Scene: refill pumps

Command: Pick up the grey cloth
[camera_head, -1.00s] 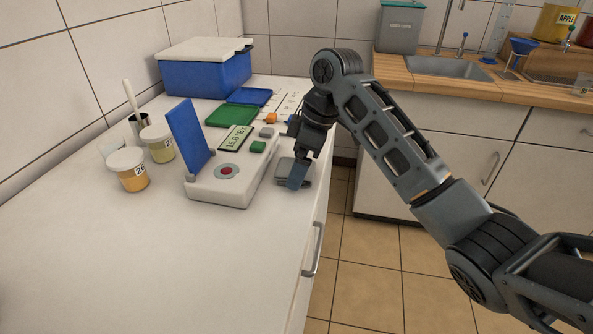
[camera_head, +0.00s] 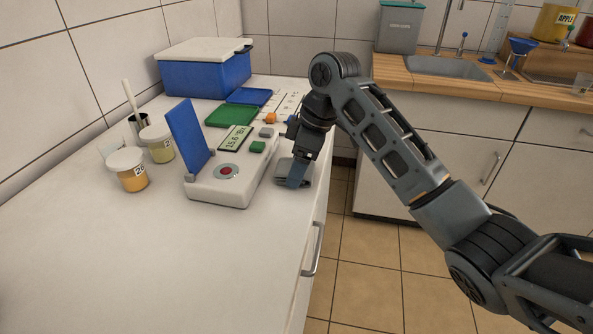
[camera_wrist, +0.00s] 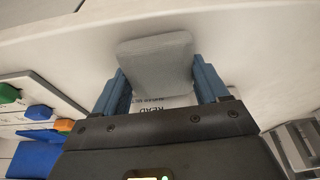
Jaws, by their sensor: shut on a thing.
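The grey cloth (camera_wrist: 157,62) is a small folded pad between the two blue fingers of my gripper (camera_wrist: 158,84) in the wrist view. In the head view the cloth (camera_head: 306,173) is at the right edge of the white counter, to the right of the white device (camera_head: 224,185). My gripper (camera_head: 297,174) reaches down over it and is shut on it. I cannot tell whether the cloth is clear of the counter. In the wrist view a white label with printed text (camera_wrist: 160,101), including "READ", shows just below the cloth.
The device has a raised blue flap (camera_head: 187,138), a display and buttons. A blue box (camera_head: 204,76) and a green tray (camera_head: 231,115) are behind. The front of the white counter (camera_head: 130,265) is clear.

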